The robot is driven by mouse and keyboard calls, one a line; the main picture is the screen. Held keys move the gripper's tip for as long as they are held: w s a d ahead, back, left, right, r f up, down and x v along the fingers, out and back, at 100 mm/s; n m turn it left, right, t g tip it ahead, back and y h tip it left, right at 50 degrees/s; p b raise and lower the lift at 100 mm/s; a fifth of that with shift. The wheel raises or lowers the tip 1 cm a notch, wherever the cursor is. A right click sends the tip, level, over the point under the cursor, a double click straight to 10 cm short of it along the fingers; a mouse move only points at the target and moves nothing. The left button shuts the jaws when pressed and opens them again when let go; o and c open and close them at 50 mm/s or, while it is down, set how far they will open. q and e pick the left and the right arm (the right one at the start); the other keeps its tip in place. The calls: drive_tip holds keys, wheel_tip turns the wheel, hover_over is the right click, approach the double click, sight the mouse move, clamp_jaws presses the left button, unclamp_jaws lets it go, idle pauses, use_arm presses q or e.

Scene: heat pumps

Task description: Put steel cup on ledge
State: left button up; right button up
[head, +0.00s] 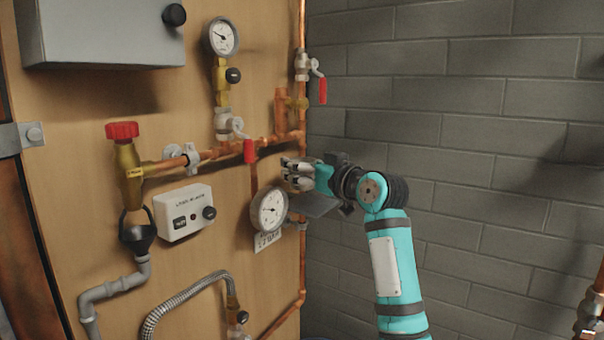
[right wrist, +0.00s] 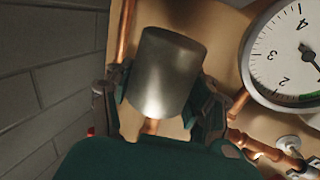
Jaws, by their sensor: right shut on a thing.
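The steel cup (right wrist: 168,72) is a plain grey metal cylinder between the fingers of my right gripper (right wrist: 160,104) in the right wrist view. The gripper is shut on it, with a finger on each side. In the head view my right gripper (head: 298,174) is near the board's right edge, above and beside the lower gauge, and the cup is hard to separate from the fingers. A flat dark grey plate (head: 316,206) shows just below the gripper; I cannot tell for sure that it is the ledge. My left gripper is not in view.
The lower gauge (head: 269,209) is close to the gripper. A red-handled valve (head: 249,151) and copper pipes (head: 272,141) are just left and above. A white control box (head: 184,212) is on the wooden board (head: 75,85). Free room lies right, before the block wall (head: 480,130).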

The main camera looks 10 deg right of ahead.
drive_tip(key=shift+w+d, duration=0.1)
drive_tip(key=shift+w, duration=0.25)
wheel_tip(320, 180, down, 2)
drive_tip(key=shift+s+f+p, duration=0.1)
drive_tip(key=shift+f+p, duration=0.1)
drive_tip(key=shift+p, duration=0.5)
drive_tip(key=shift+f, duration=0.5)
drive_tip(key=shift+f, duration=0.1)
drive_tip(key=o, duration=0.9)
drive_tip(key=shift+f, duration=0.1)
